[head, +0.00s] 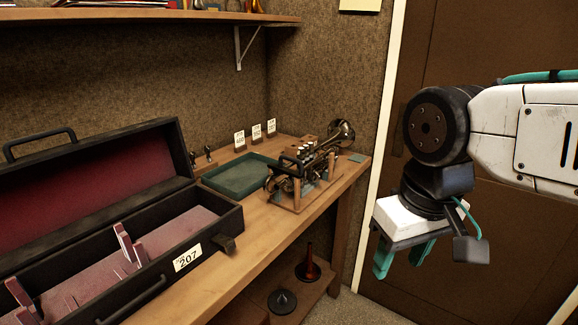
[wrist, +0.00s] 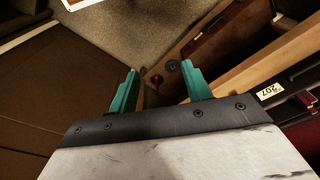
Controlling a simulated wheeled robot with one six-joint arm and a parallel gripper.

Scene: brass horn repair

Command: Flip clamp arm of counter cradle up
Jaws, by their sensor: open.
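The counter cradle (head: 311,199) is a wooden stand near the right end of the counter in the head view. A brass trumpet (head: 341,136) rests in it, its bell toward the back right. A dark bar, perhaps the clamp arm (head: 290,162), lies across the horn; its exact position is hard to tell. My gripper (head: 402,262) hangs to the right of the counter, well apart from the cradle. Its two teal fingers are open and empty, and they also show in the wrist view (wrist: 160,84). The cradle is not clear in the wrist view.
An open black case (head: 222,213) with red lining and a 207 tag fills the counter's left. A green tray (head: 240,177) and small numbered cards (head: 256,131) stand behind the cradle. Mutes (head: 308,268) sit on the lower shelf. A brown door (head: 470,230) is behind my arm.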

